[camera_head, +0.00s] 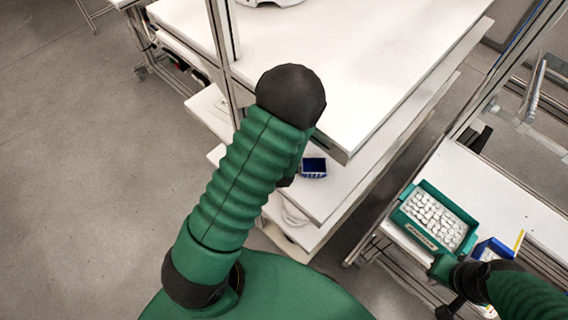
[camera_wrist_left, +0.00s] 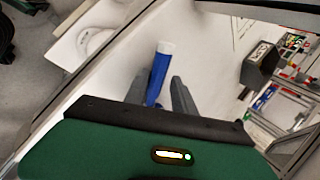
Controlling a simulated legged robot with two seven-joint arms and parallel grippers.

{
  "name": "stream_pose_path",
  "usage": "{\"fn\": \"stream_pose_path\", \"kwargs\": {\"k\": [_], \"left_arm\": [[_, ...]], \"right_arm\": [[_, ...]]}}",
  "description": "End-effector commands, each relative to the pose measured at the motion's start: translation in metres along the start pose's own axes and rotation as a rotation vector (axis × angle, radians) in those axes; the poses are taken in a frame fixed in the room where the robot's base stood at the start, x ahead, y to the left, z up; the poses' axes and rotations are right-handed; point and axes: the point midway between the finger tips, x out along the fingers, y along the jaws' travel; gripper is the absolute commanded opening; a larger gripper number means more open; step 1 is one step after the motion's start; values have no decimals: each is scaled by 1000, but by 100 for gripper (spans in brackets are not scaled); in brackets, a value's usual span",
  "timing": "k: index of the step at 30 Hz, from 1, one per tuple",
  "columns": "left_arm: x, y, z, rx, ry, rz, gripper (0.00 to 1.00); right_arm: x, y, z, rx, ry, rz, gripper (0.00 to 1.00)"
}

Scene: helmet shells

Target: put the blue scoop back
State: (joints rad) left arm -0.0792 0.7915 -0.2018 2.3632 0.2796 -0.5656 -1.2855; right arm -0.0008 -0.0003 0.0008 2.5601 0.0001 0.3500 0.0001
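In the left wrist view a blue rod-like piece with a white end (camera_wrist_left: 159,70), which looks like the blue scoop's handle, stands out between the two grey fingers of my left gripper (camera_wrist_left: 158,82). In the head view my left arm hides the left gripper and the scoop cannot be made out. My right arm shows at the bottom right corner; its fingers cannot be made out.
A dark blue box (camera_head: 313,167) sits on a lower shelf of the white table (camera_head: 350,60). A green tray of white pieces (camera_head: 409,217) and a blue bin (camera_head: 485,245) stand on the right bench. The left wrist view shows a dark box (camera_wrist_left: 262,65) at right.

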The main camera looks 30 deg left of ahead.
Motion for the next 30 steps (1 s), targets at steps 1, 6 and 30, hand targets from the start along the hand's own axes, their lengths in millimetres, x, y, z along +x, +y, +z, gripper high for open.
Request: {"fn": "stream_pose_path", "kwargs": {"k": [1, 6, 30], "left_arm": [[0, 4, 2, 2, -8, 8, 37], [0, 5, 0, 4, -4, 10, 37], [-33, 0, 2, 1, 0, 5, 37]], "right_arm": [[1, 0, 0, 1, 0, 0, 13], [1, 1, 0, 2, 0, 1, 13], [0, 0, 0, 1, 0, 0, 13]]}}
